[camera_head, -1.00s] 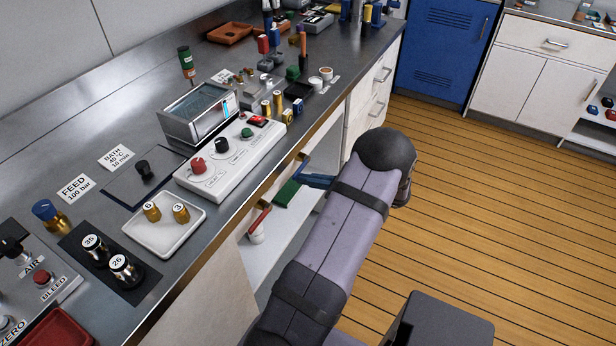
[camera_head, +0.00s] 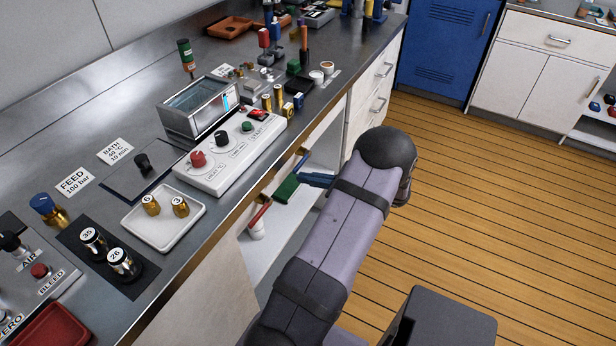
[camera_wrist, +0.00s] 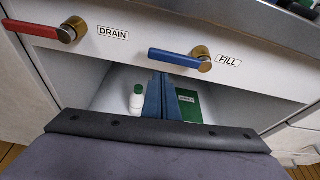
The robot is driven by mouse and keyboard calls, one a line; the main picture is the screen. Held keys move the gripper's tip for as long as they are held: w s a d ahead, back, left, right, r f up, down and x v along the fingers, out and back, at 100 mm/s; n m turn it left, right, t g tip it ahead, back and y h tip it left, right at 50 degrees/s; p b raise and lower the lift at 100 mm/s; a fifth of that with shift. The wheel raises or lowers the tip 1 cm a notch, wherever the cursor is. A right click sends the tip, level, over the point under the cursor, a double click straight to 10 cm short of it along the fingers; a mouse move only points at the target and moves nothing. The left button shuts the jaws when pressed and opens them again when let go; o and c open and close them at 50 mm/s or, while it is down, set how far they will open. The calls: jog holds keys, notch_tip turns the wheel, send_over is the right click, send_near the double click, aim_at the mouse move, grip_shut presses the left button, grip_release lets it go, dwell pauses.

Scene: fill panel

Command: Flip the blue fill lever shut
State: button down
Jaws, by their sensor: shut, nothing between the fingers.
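The blue fill lever (camera_wrist: 178,59) lies nearly level in the wrist view. Its handle points left from a brass pivot (camera_wrist: 200,58), beside the FILL label (camera_wrist: 228,62). A sliver of the lever (camera_head: 301,164) shows in the head view under the bench edge. My gripper (camera_wrist: 161,77) is shut and empty, its blue fingers pointing toward the panel. The fingertips appear just below the handle in the wrist view; I cannot tell whether they touch it. In the head view my gripper (camera_head: 317,180) is at the front of the bench, partly hidden by my arm.
The red drain lever (camera_wrist: 35,30) sits to the left beside the DRAIN label (camera_wrist: 113,33). Below the panel is an open shelf with a white bottle (camera_wrist: 137,101) and a green box (camera_wrist: 190,106). The bench top (camera_head: 90,145) above holds instruments. The floor to the right is clear.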

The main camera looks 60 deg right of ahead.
jog(key=f+b+v, duration=0.1)
jog(key=v, duration=0.8)
jog(key=shift+s+f+b, duration=0.3)
jog(key=shift+s+b, duration=0.05)
jog(key=shift+s, duration=0.15)
jog(key=shift+d, duration=0.1)
